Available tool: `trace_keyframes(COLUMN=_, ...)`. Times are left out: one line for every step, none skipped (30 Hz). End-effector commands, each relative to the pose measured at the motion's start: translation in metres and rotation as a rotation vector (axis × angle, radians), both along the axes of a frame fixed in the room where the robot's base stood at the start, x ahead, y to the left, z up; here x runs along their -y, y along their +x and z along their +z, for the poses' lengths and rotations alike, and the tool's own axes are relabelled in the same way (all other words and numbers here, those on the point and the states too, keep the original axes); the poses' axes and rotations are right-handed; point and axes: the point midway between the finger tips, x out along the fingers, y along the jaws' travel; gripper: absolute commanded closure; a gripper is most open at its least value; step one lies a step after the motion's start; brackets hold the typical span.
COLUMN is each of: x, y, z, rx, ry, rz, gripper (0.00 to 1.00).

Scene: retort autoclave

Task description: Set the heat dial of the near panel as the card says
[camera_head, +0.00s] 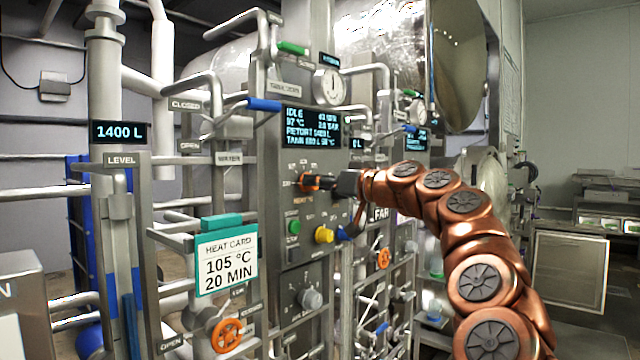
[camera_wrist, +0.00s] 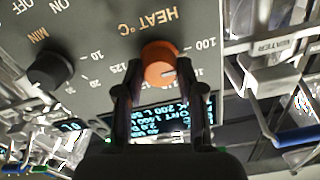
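The heat card (camera_head: 227,262) hangs under a teal clip in the head view and reads 105 °C, 20 MIN. The orange heat dial (camera_head: 309,182) is on the near grey panel (camera_head: 290,262), below its blue-lit display. In the wrist view the dial (camera_wrist: 160,64) shows under the upside-down label HEAT °C, with 100 at its right and 125 at its lower left. A short white mark on the dial points right. My gripper (camera_head: 325,184) is at the dial. In the wrist view its two dark fingers (camera_wrist: 161,78) stand either side of the dial, with gaps visible.
A dark minutes dial (camera_wrist: 50,68) sits beside the heat dial. A green button (camera_head: 293,228), a yellow knob (camera_head: 324,235) and a grey knob (camera_head: 311,299) are lower on the panel. Pipes and blue handles (camera_head: 264,104) crowd the left. Orange valve wheels (camera_head: 227,335) are low down.

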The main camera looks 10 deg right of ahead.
Motion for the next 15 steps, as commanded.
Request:
trace_keyframes(x=-0.0001, y=-0.0001, z=0.0, rx=0.0, ry=0.0, rz=0.0, gripper=0.72)
trace_keyframes(x=-0.0001, y=-0.0001, z=0.0, rx=0.0, ry=0.0, rz=0.0, gripper=0.75)
trace_keyframes(x=-0.0001, y=-0.0001, z=0.0, rx=0.0, ry=0.0, rz=0.0, gripper=0.79)
trace_keyframes(x=-0.0001, y=0.0, z=0.0001, rx=0.0, ry=0.0, rz=0.0, gripper=0.82)
trace_keyframes(x=-0.0001, y=0.0, z=0.0001, rx=0.0, ry=0.0, rz=0.0, gripper=0.86)
trace_keyframes(x=-0.0001, y=0.0, z=0.0001, rx=0.0, ry=0.0, rz=0.0, gripper=0.9)
trace_keyframes(x=-0.0001, y=0.0, z=0.0001, rx=0.0, ry=0.0, rz=0.0, gripper=0.93)
trace_keyframes(x=-0.0001, y=0.0, z=0.0001, rx=0.0, ry=0.0, rz=0.0, gripper=0.96)
trace_keyframes(x=-0.0002, y=-0.0001, z=0.0001, rx=0.0, ry=0.0, rz=0.0, gripper=0.97)
trace_keyframes(x=0.0, y=-0.0001, z=0.0002, rx=-0.001, ry=0.001, rz=0.0, gripper=0.97)
trace_keyframes(x=-0.0001, y=-0.0001, z=0.0001, rx=-0.001, ry=0.002, rz=0.0, gripper=0.97)
trace_keyframes(x=-0.0001, y=-0.0001, z=0.0002, rx=-0.002, ry=0.003, rz=0.0, gripper=0.97)
trace_keyframes(x=-0.0001, y=-0.0002, z=0.0004, rx=-0.004, ry=0.006, rz=0.0, gripper=0.97)
trace_keyframes(x=-0.0001, y=-0.0002, z=0.0005, rx=-0.007, ry=0.01, rz=0.001, gripper=0.97)
trace_keyframes(x=-0.0002, y=-0.0003, z=0.0005, rx=-0.013, ry=0.017, rz=0.001, gripper=0.97)
